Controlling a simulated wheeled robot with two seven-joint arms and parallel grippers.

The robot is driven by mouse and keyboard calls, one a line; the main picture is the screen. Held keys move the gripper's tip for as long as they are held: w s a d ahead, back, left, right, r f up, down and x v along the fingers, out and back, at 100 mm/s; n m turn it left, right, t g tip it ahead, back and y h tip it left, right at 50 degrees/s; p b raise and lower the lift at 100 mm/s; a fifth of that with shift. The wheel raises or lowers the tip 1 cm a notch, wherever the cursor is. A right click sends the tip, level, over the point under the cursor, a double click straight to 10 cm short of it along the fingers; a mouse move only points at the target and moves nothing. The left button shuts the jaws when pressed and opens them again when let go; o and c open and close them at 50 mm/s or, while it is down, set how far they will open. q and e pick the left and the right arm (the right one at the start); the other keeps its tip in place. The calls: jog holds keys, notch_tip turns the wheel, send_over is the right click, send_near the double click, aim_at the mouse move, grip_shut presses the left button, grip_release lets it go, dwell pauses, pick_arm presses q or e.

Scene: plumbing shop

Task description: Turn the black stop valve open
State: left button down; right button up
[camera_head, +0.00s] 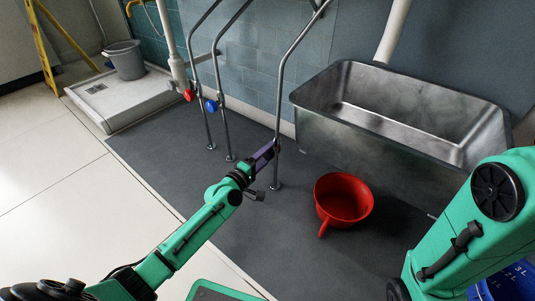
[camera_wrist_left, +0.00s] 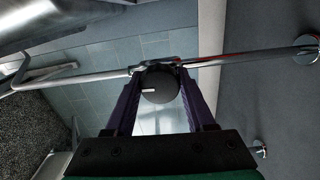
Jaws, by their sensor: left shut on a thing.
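The black stop valve (camera_wrist_left: 160,82) is a round dark knob on a chrome pipe, in the middle of the left wrist view. A short white mark on its face points left, roughly along the pipe in that view. My left gripper (camera_head: 267,153) has its purple fingers on both sides of the knob and is shut on it. In the head view the gripper tip meets the right-hand riser pipe (camera_head: 281,90), and the fingers mostly hide the valve. My right gripper is outside both views; only my right arm shows at the right.
Two other risers carry a red knob (camera_head: 188,95) and a blue knob (camera_head: 211,105) to the left. A steel sink (camera_head: 340,128) stands right of the valve. A red pot (camera_head: 343,198) sits on the dark floor below it. A grey bucket (camera_head: 126,60) stands at the far left.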

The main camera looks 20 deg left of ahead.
pick_arm(q)
jog(key=shift+c, duration=1.4)
grip_release()
jog(key=p+v, duration=0.3)
jog(key=v, duration=1.1)
jog(key=shift+s, duration=0.3)
jog(key=shift+a+f, duration=0.1)
